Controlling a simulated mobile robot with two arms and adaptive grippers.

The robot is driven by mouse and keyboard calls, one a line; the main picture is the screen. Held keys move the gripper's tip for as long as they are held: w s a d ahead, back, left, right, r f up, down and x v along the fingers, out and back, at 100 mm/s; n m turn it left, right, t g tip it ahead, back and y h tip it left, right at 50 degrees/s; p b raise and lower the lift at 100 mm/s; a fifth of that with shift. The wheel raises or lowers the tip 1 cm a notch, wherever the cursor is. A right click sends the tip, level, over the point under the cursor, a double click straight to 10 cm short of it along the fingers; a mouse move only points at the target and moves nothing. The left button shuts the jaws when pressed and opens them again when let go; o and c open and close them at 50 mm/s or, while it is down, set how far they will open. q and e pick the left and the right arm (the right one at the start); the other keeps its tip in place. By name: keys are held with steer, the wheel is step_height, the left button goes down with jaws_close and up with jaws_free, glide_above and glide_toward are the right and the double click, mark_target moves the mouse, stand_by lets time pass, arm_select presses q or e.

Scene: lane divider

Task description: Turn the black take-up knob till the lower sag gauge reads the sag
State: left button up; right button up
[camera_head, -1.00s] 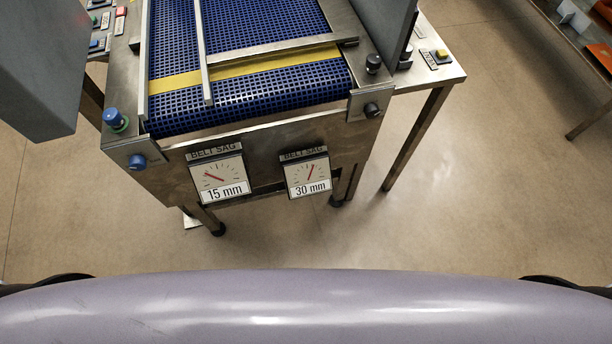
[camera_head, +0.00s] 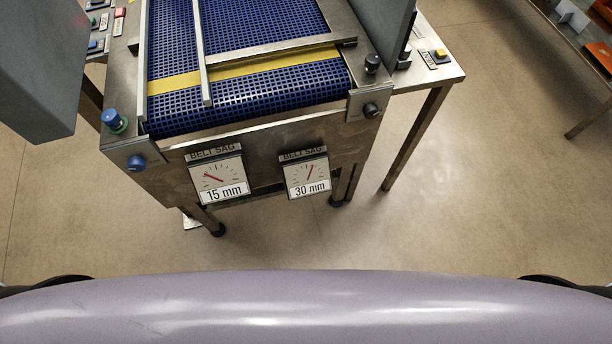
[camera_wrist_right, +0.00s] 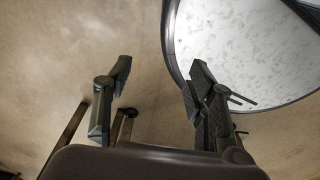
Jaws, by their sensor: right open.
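Two gauges marked BELT SAG hang on the conveyor's front: the left gauge (camera_head: 217,177) has a plate reading 15 mm, and the right gauge (camera_head: 307,175) a plate reading 30 mm. Each has a red needle. A black knob (camera_head: 372,63) stands on the right corner of the frame, and a dark knob (camera_head: 371,110) sits on the front face below it. Two blue knobs are at the left corner, an upper one (camera_head: 111,118) and a front one (camera_head: 136,162). My right gripper (camera_wrist_right: 158,80) is open and empty over the floor, away from the knobs. My left gripper is not in view.
The blue mesh belt (camera_head: 245,110) has a yellow stripe and metal rails above it. A side shelf with a yellow button (camera_head: 441,54) stands right; a button panel is at far left. Floor before the conveyor is clear. A pale speckled rimmed surface (camera_wrist_right: 250,45) is near my right gripper.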

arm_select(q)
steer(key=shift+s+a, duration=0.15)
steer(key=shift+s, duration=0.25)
arm_select(e)
steer(key=shift+s, duration=0.25)
steer(key=shift+s+a, duration=0.1)
steer(key=shift+a, duration=0.1)
